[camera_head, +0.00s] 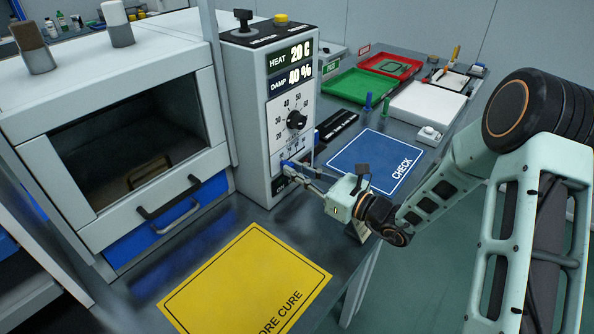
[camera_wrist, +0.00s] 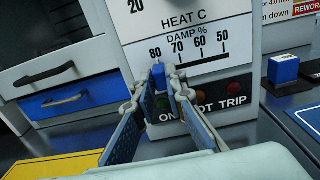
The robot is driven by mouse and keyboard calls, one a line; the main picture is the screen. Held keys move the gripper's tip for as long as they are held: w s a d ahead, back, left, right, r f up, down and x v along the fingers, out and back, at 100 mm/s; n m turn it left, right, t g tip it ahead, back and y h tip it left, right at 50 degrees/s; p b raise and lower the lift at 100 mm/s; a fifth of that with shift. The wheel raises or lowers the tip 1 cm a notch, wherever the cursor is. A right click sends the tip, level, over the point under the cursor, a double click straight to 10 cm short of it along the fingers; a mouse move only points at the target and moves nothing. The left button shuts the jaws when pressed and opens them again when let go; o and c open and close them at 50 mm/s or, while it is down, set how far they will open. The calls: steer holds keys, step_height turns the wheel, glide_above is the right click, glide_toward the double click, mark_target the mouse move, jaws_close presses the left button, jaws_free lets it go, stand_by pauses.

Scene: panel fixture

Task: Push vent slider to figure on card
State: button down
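The vent slider (camera_wrist: 157,71) is a small blue knob on the white DAMP % scale (camera_wrist: 188,50), below the 80 mark at its left end. My gripper (camera_wrist: 158,76) reaches the panel with one finger on each side of the knob, and the fingertips appear closed on it. In the head view my gripper (camera_head: 288,168) is at the low front of the grey control box (camera_head: 245,120), partly covering the slider area. The display (camera_head: 290,66) reads HEAT 20 C and DAMP 40 %. A partly cut-off card (camera_wrist: 288,10) shows at the upper right; its damp figure is not readable.
A black dial (camera_head: 296,120) sits above the slider; lamps (camera_wrist: 232,87) sit below it. The oven (camera_head: 110,140) is left. A yellow mat (camera_head: 245,283) lies in front, a blue CHECK mat (camera_head: 375,162) right.

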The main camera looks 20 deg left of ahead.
stand_by(0.3)
glide_toward(304, 146)
steer(key=b+x, duration=0.1)
steer(key=x, duration=0.4)
steer(key=shift+s, duration=0.1)
steer(key=shift+w+d, duration=0.1)
steer(key=shift+w, duration=0.15)
steer(key=c, duration=2)
jaws_free()
steer(key=shift+o, duration=0.2)
steer(key=v, duration=1.2)
